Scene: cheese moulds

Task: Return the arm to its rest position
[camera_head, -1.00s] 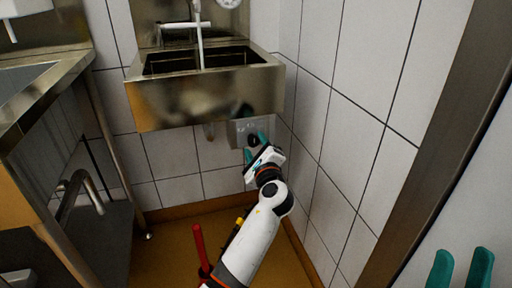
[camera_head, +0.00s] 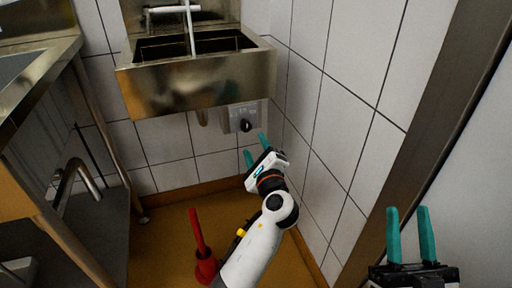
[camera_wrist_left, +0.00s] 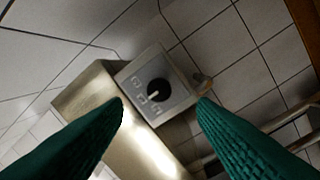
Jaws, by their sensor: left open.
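My left arm reaches in from the bottom of the head view. Its gripper (camera_head: 255,146) has two teal fingers spread apart, with nothing between them. It is just below and in front of a grey control box (camera_head: 232,116) with a black knob (camera_head: 246,126) on the wall under the sink. In the left wrist view, the box (camera_wrist_left: 178,105) and knob (camera_wrist_left: 158,91) show beyond the two fingers, with a gap. My right gripper (camera_head: 408,212) is at the lower right, its teal fingers apart and empty.
A steel sink (camera_head: 195,86) hangs above the box. A tiled wall (camera_head: 335,150) runs close along the right of my left arm. A red long-handled object (camera_head: 198,235) stands on the brown floor (camera_head: 160,245). A steel counter (camera_head: 40,70) is at the left.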

